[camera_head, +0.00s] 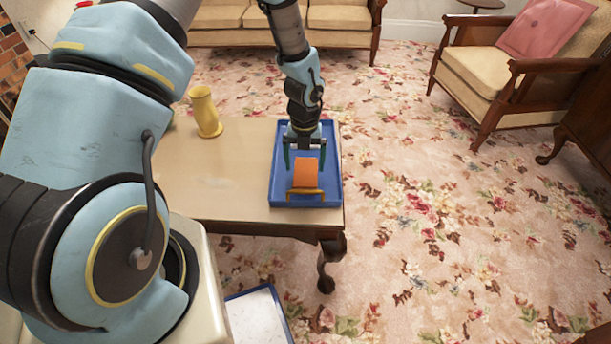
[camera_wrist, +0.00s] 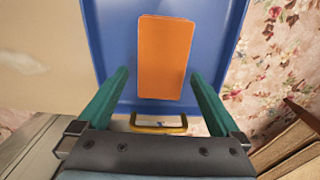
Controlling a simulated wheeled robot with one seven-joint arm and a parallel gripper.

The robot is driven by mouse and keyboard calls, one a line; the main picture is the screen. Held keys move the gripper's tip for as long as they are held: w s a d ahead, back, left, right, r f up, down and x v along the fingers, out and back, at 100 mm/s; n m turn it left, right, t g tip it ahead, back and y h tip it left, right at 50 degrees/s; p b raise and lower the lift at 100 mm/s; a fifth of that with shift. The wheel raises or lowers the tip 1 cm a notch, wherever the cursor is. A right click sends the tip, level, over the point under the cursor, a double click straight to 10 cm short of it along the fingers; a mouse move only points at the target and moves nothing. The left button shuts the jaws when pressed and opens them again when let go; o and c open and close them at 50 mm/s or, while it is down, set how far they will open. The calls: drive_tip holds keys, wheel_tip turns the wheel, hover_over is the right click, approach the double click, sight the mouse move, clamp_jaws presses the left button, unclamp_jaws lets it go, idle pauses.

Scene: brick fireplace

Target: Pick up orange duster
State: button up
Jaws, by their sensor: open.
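The orange duster (camera_head: 306,173) lies in the blue tray (camera_head: 332,160) on the table. In the wrist view the orange block (camera_wrist: 166,58) is ahead of the fingers, and the yellow handle (camera_wrist: 158,129) shows just beyond the gripper body. My gripper (camera_head: 305,165) is over the tray, pointing down, with its green fingers apart. In the wrist view the fingers (camera_wrist: 160,85) stand to the left and right of the duster, with nothing held between them. I cannot tell the exact height above it.
The wooden table (camera_head: 235,165) has a yellow vase (camera_head: 205,112) at its back left. A blue-rimmed white tray (camera_head: 258,318) is on the floor by the table. A sofa (camera_head: 270,20) and an armchair (camera_head: 500,85) stand behind.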

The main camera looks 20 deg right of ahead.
sight(306, 171)
drive_tip(key=f, duration=0.4)
drive_tip(key=shift+w+d+f, duration=0.15)
drive_tip(key=shift+w+d, duration=0.05)
drive_tip(key=shift+c, duration=0.2)
drive_tip(key=c, duration=1.2)
wheel_tip(306, 171, up, 10)
drive_tip(key=shift+r, duration=0.1)
drive_tip(key=o, duration=0.9)
drive_tip(key=c, duration=0.6)
drive_tip(key=shift+a, duration=0.1)
drive_tip(key=shift+c, duration=0.2)
